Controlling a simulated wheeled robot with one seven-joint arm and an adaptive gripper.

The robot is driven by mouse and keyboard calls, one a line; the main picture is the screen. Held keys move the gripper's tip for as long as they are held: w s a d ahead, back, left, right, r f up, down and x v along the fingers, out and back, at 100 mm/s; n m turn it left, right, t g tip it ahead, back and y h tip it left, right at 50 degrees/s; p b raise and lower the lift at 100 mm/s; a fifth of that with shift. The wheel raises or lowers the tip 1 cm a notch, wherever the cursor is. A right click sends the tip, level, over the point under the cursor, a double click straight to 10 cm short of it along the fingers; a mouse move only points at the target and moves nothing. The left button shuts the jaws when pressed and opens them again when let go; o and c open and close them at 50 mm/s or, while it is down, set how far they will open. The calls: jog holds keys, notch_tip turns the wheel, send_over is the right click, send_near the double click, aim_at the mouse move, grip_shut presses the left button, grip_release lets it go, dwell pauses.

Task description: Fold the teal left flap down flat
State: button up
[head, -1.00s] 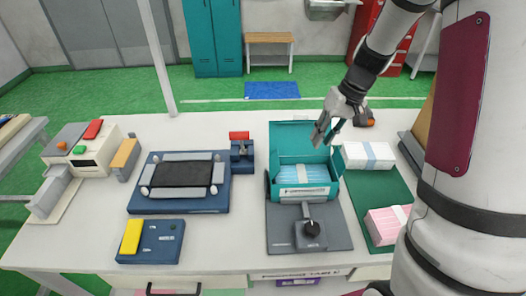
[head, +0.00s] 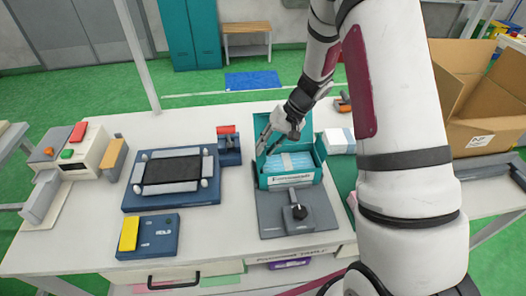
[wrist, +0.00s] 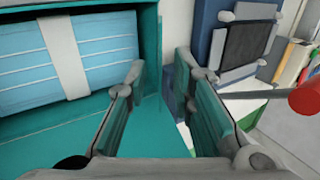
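The teal box (head: 290,181) stands open on a grey fixture, with a banded light-blue stack of masks (head: 288,162) inside. The stack also fills the upper left of the wrist view (wrist: 30,65). The left flap (head: 256,173) seems to stand up along the box's left side, partly hidden by my gripper. The back flap (head: 307,125) is raised behind. My gripper (head: 265,152) is at the box's left rear corner. In the wrist view its fingers (wrist: 160,67) are apart, with the box's teal left edge near the gap. I cannot tell whether they touch the flap.
A blue fixture with a black pad (head: 172,170) lies left of the box. A small blue block with a red top (head: 228,148) is close to the gripper's left. A black knob (head: 299,212) stands in front. A white banded pack (head: 339,140) lies right.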

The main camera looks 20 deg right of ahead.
aim_at(258, 159)
jog(key=shift+x, duration=1.3)
jog(key=shift+c, duration=0.4)
grip_shut()
jog(key=shift+d, duration=0.1)
jog(key=y+b, duration=0.1)
jog(key=d+y+b, duration=0.1)
jog(key=y, duration=0.1)
jog(key=shift+f+t+b, duration=0.3)
jog(key=shift+f+b, duration=0.1)
jog(key=shift+s+d+f+y+b, duration=0.1)
jog(key=shift+f+y+b, duration=0.05)
jog(key=shift+y+b, duration=0.55)
jog(key=shift+s+d+f+y+b, duration=0.1)
jog(key=shift+y+b, duration=0.5)
jog(key=shift+y, duration=0.1)
